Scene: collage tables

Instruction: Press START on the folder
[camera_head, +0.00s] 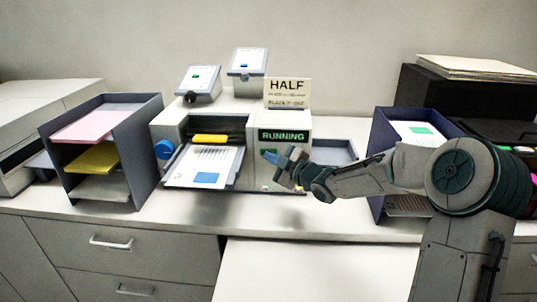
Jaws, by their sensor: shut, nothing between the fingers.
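The folder (252,116) is a pale machine on the counter in the middle, with a dark feed opening. Its front panel has a green RUNNING display (283,135). A white sheet with a blue rectangle (204,168) lies on its sloping tray. My gripper (274,157) is shut and empty at the front panel, just below the display. A bit of green shows beside the fingertips. The fingers hide the START button's area, and I cannot tell whether they touch the panel.
A HALF sign (287,93) stands on the folder. A paper rack (107,150) stands left, holding pink, yellow and grey sheets. A dark blue tray (383,134) stands right, behind my arm. The counter front (215,215) is clear.

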